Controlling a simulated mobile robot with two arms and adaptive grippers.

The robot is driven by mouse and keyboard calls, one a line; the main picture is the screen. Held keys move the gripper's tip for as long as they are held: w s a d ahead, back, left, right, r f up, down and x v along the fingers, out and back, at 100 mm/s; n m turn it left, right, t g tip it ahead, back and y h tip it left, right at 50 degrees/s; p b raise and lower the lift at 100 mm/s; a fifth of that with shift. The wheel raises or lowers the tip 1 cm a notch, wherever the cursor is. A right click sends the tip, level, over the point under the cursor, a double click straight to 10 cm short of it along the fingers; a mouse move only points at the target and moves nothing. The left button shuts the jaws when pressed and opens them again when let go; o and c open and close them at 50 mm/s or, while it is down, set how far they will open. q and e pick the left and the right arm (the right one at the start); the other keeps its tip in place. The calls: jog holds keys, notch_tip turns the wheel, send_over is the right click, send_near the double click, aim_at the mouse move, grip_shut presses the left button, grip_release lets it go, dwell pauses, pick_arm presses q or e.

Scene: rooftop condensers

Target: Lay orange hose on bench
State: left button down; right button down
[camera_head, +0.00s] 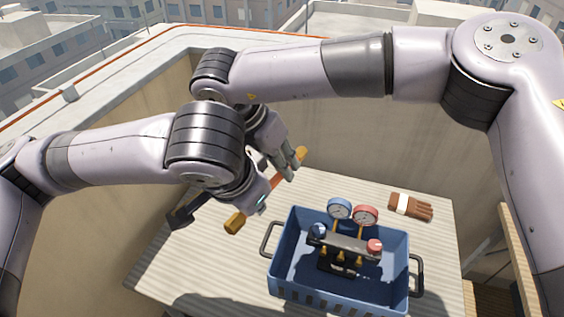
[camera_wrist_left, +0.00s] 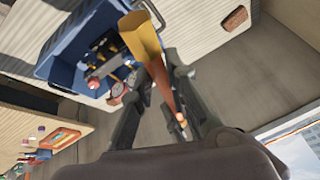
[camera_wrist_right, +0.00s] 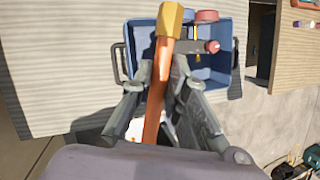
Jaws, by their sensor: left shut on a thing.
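The orange hose (camera_head: 282,178), a short straight piece with brass-coloured ends, is held tilted in the air above the left part of the bench (camera_head: 160,262). My left gripper (camera_wrist_left: 158,66) is shut on the hose; in the head view its wrist partly hides the hose. My right gripper (camera_head: 290,165) is at the upper part of the hose. In the right wrist view, the right fingers (camera_wrist_right: 163,68) lie on both sides of the hose (camera_wrist_right: 155,100), with a brass end (camera_wrist_right: 170,20) beyond them. Whether they press on it is unclear.
A blue crate (camera_head: 285,247) with dark handles stands on the bench, holding a gauge manifold (camera_head: 345,243). Concrete walls rise behind the bench. Bare bench top shows left of the crate.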

pick_arm(q)
jog(key=shift+s+d, duration=0.15)
jog(key=shift+d, duration=0.15)
jog(key=c, duration=1.8)
grip_release()
jog(key=o, duration=0.3)
jog(key=shift+a, duration=0.1)
